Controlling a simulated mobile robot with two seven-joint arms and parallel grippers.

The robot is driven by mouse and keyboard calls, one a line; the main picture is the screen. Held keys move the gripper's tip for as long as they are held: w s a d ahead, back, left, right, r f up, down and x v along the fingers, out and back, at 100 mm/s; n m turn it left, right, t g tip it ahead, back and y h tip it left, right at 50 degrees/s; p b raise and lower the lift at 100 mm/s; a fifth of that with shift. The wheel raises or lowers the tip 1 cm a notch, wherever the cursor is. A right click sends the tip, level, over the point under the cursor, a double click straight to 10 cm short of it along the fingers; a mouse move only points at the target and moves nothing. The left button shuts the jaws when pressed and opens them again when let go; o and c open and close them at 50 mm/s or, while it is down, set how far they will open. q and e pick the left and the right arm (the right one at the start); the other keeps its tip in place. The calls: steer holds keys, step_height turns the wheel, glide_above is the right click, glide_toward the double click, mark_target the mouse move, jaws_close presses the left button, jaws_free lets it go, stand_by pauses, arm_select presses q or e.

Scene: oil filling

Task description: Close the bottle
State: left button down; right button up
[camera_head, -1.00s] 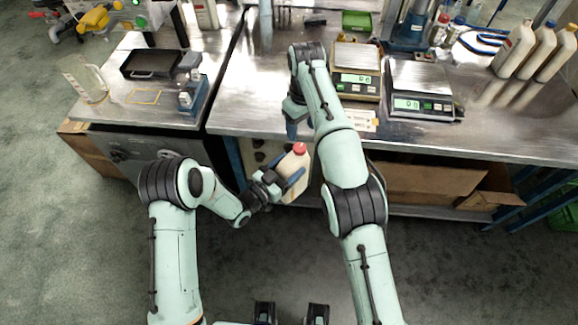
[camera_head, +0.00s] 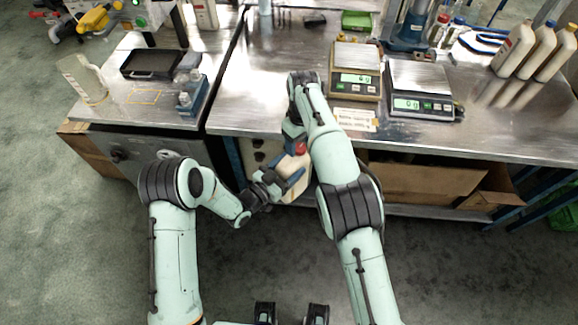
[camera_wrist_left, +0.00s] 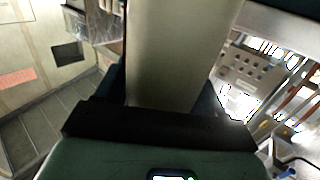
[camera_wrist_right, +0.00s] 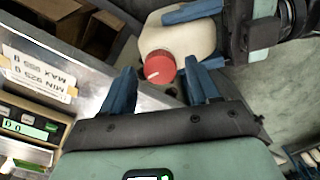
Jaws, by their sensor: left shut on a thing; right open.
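The bottle (camera_head: 294,182) is cream with a red cap (camera_head: 301,148) on its top. My left gripper (camera_head: 284,180) is shut on its body and holds it in front of the bench edge. In the left wrist view the bottle (camera_wrist_left: 175,50) fills the middle between the fingers. My right gripper (camera_wrist_right: 162,88) is open, with its blue fingers either side of the line to the red cap (camera_wrist_right: 157,67). The cap lies just beyond the fingertips, and I cannot tell whether it is fully seated. In the head view the right gripper is close above the cap, partly hidden by its arm.
Two scales (camera_head: 356,78) (camera_head: 420,92) stand on the metal bench (camera_head: 260,105), with a paper label (camera_head: 355,119) at its front edge. Several bottles (camera_head: 533,52) stand at the right. A cardboard box (camera_head: 420,182) is below the bench. The floor in front is clear.

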steer(key=shift+f, duration=0.45)
jaws_close()
steer(key=m, duration=1.1)
steer(key=shift+m, duration=0.3)
steer(key=shift+o, duration=0.7)
jaws_free()
steer(key=shift+r, duration=3.75)
